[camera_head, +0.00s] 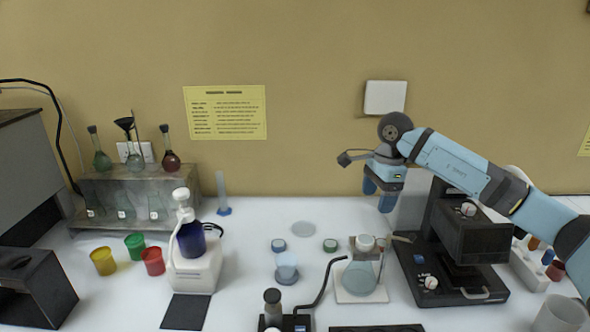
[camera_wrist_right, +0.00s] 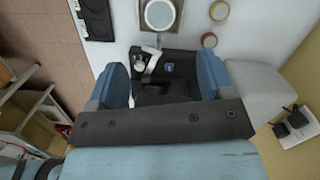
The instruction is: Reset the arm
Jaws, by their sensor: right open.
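My right arm comes in from the right in the head view, raised over the back right of the table. Its gripper (camera_head: 379,193) points down, open and empty, above the table near the back wall and just left of the black instrument (camera_head: 455,245). In the right wrist view the two blue fingers of the right gripper (camera_wrist_right: 160,80) stand wide apart with nothing between them. The black instrument also shows beyond them in that view (camera_wrist_right: 180,62). My left gripper is in neither view.
A flask (camera_head: 359,279) stands on a white plate below the gripper. A white device with a dark bottle (camera_head: 192,243), coloured cups (camera_head: 134,246) and a flask rack (camera_head: 125,190) stand at left. A beaker (camera_head: 560,315) is at front right. The table's back middle is fairly clear.

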